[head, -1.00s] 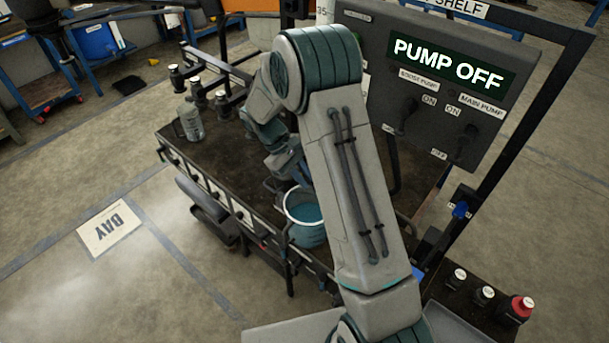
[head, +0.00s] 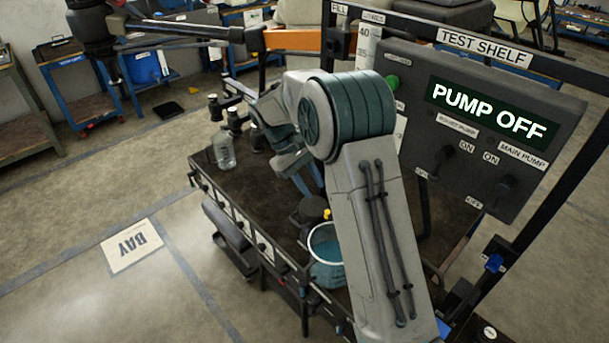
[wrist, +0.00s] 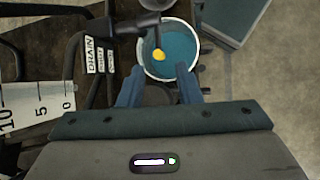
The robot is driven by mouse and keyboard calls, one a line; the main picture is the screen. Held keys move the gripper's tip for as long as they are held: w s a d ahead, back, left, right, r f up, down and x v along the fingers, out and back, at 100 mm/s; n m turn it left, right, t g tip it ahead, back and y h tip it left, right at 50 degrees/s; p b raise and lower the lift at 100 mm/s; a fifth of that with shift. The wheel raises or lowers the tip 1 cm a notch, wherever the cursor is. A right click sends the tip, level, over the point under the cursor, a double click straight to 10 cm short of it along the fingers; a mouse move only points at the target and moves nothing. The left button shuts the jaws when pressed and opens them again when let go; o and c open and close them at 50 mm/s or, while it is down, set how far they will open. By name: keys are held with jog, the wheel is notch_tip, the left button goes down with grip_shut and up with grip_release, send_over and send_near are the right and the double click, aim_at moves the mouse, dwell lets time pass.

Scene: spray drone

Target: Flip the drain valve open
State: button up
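The drain valve (wrist: 148,27) shows in the wrist view as a dark fitting with a yellow tip (wrist: 159,55), above the bucket. A white DRAIN label (wrist: 95,53) is to its left, with smaller labels beside it. The white-rimmed bucket (wrist: 182,32) holds blue liquid; it also shows in the head view (head: 327,262). My gripper (wrist: 158,76) is open, its two blue fingers apart on either side of the line below the yellow tip. Nothing is held between them. In the head view my arm partly hides the gripper and valve; a yellow spot (head: 327,214) shows just above the bucket.
The pump panel (head: 405,80) reading PUMP OFF stands at the right with its switches. A clear bottle (head: 224,150) stands at the bench's left. A scale ruler (wrist: 38,106) and dark hoses lie left of my gripper.

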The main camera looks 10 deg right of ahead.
jog(key=v, duration=0.3)
jog(key=shift+a+r, duration=0.1)
jog(key=shift+r, duration=0.05)
jog(key=shift+r, duration=0.1)
